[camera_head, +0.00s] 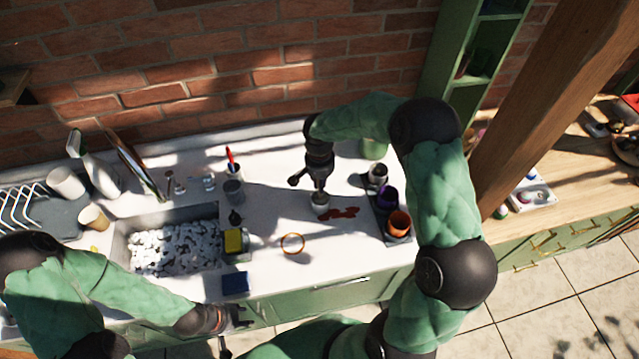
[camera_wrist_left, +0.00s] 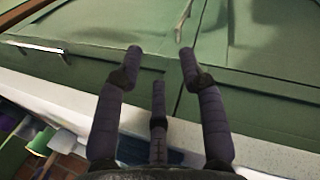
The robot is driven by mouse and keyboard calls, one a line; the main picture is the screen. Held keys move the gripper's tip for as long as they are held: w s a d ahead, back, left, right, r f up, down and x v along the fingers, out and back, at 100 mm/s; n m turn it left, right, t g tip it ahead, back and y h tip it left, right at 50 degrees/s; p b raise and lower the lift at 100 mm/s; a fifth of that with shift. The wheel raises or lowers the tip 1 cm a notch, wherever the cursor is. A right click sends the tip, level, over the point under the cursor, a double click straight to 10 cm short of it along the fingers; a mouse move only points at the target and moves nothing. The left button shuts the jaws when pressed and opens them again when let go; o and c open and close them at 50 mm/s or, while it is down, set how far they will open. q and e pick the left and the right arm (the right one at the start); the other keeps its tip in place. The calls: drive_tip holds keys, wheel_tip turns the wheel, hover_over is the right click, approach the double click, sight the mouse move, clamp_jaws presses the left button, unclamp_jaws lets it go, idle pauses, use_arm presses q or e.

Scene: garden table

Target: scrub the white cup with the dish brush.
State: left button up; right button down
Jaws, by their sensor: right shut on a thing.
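My right gripper (camera_head: 320,187) points down over the counter and is shut on a small white cup (camera_head: 320,204). The cup stands upright at or just above the counter, its upper part partly hidden by the fingers. A red-handled tool (camera_head: 230,155), perhaps the dish brush, stands in a grey holder (camera_head: 233,190) behind the sink; its head is hidden. My left gripper (camera_head: 234,328) is open and empty in front of the counter's edge. In the left wrist view its spread fingers (camera_wrist_left: 160,62) face the green cabinet front.
A red-brown stain (camera_head: 345,212) lies right of the cup. The sink (camera_head: 118,245) holds whitish lumps. A yellow sponge (camera_head: 233,241) is at its right edge. A dark tray (camera_head: 377,222) carries several cups. The counter between ring and tray is mostly clear.

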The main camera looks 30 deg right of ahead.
use_arm(q)
drive_tip(key=shift+f+b, duration=0.35)
drive_tip(key=shift+f, duration=0.05)
idle(0.8)
